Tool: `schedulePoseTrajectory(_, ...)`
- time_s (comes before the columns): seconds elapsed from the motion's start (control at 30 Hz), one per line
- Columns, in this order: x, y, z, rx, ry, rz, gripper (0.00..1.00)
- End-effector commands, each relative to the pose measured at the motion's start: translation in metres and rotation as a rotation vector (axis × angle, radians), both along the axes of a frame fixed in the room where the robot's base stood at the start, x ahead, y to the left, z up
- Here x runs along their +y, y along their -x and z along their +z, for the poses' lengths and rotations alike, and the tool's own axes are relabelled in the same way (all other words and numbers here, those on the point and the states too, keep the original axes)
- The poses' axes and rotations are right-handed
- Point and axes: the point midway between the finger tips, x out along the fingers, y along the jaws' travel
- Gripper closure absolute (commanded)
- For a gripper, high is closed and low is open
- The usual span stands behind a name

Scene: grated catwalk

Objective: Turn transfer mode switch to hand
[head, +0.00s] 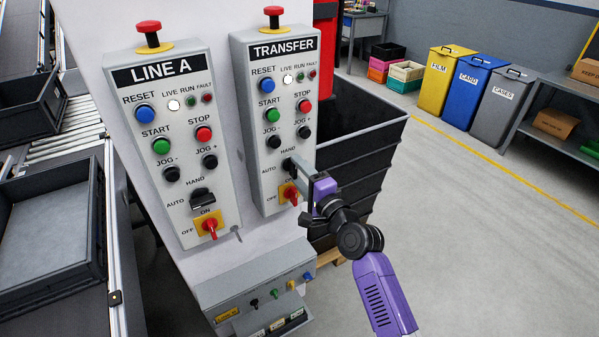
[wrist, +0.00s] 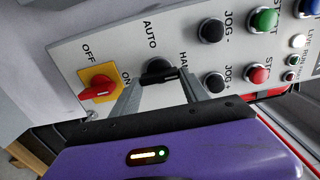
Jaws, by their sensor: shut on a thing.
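The TRANSFER panel (head: 273,120) is a light grey box on the right of the white post. Its black mode switch (head: 287,165) sits between the AUTO and HAND labels, above the red on/off switch (head: 289,193). My gripper (head: 293,171) is at this mode switch and partly hides it. In the wrist view the black mode knob (wrist: 158,71) lies between the two grey fingers of my gripper (wrist: 160,83), which are shut on it. The AUTO label and part of the HAND label show beside it. Which way the knob points is hard to tell.
The LINE A panel (head: 170,140) with a similar mode switch (head: 202,198) stands to the left. In the wrist view the red on/off switch (wrist: 97,88) is close left of my fingers. A lower box (head: 258,290) juts out below. A dark bin (head: 365,130) stands behind right.

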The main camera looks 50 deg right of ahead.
Motion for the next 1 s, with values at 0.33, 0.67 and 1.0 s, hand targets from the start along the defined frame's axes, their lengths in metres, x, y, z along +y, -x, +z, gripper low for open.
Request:
schedulePoseTrajectory(0.33,-0.001,0.0,-0.001,0.0,-0.002,-0.002,0.32)
schedulePoseTrajectory(0.67,0.0,0.0,0.0,0.0,-0.001,-0.001,0.25)
schedulePoseTrajectory(1.0,0.011,0.04,-0.004,0.002,-0.001,-0.002,0.25)
